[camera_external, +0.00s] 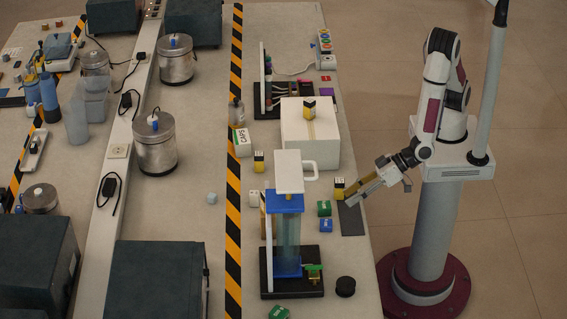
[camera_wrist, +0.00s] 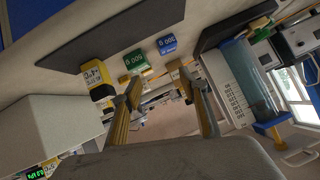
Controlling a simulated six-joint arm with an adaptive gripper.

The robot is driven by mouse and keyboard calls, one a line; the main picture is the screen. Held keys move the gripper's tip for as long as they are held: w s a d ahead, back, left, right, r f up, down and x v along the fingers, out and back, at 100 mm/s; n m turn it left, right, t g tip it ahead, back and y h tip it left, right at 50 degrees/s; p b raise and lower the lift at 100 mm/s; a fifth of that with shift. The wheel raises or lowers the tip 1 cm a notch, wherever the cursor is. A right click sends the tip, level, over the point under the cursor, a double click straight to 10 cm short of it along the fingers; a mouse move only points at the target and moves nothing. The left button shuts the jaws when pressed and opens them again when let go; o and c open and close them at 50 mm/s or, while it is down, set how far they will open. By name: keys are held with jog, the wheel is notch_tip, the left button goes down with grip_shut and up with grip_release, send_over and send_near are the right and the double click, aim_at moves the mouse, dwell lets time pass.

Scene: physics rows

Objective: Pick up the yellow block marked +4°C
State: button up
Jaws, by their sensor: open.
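A yellow block (camera_external: 339,188) with a dark top stands on the table beside my gripper's tip. In the wrist view a yellow block (camera_wrist: 93,76) with a dark, partly legible label lies left of my left finger. Similar yellow blocks stand near the caps box (camera_external: 259,162) and on the white box (camera_external: 309,108); I cannot read which one says +4°C. My gripper (camera_external: 349,199) is low over the table's right edge. In the wrist view my gripper (camera_wrist: 160,82) has its fingers apart with nothing held between them.
The large white box (camera_external: 311,137) stands behind. A black round object (camera_external: 345,287) is in front.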

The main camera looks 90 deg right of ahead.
aim_at(341, 183)
jog(key=s+f, duration=0.1)
jog(key=s+d+f+t+h, duration=0.1)
jog(key=f, duration=0.1)
jog(key=s+d+f+t, duration=0.1)
jog(key=shift+f+h, duration=0.25)
jog(key=shift+h, duration=0.15)
jog(key=d+t, duration=0.1)
jog(key=d, duration=0.1)
jog(key=s+d+t+h, duration=0.1)
jog(key=d, duration=0.1)
jog(key=d+t, duration=0.2)
jog(key=d, duration=0.1)
jog(key=shift+s+r+n, duration=0.1)
jog(key=shift+s+n, duration=0.2)
jog(key=shift+s, duration=0.05)
jog(key=shift+s+d+r+t, duration=0.15)
jog(key=shift+d+r+t, duration=0.2)
jog(key=shift+d+t, duration=0.15)
jog(key=shift+w, duration=1.3)
jog(key=shift+w, duration=0.1)
jog(key=shift+w, duration=2.5)
